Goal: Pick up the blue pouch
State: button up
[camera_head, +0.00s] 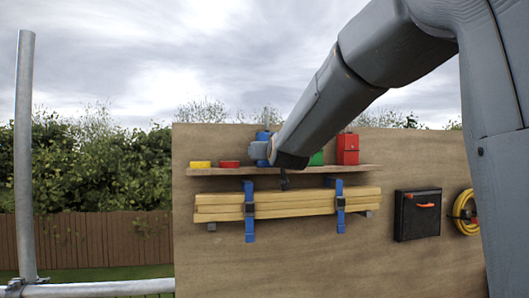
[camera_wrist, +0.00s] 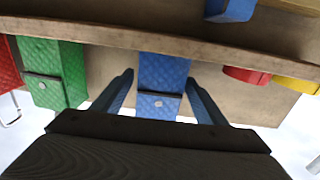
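The blue pouch (camera_wrist: 164,72) is quilted, with a dark band and a round stud on its flap. In the wrist view it stands against the shelf between the two fingers of my gripper (camera_wrist: 162,98). The fingers are spread, with a visible gap on each side of the pouch. In the head view only bits of the blue pouch (camera_head: 263,135) show behind my gripper (camera_head: 260,150), at the shelf. The rest is hidden by my arm.
A wooden shelf (camera_head: 230,171) on a plywood board holds a green pouch (camera_wrist: 56,66), a red pouch (camera_head: 347,149), and yellow (camera_head: 200,164) and red (camera_head: 229,164) rolls. Below hang strapped timber battens (camera_head: 290,204), a black case (camera_head: 417,215) and a yellow coil (camera_head: 465,212).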

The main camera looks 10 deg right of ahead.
jog(key=c, duration=1.1)
jog(key=shift+r, duration=0.1)
jog(key=shift+c, duration=0.6)
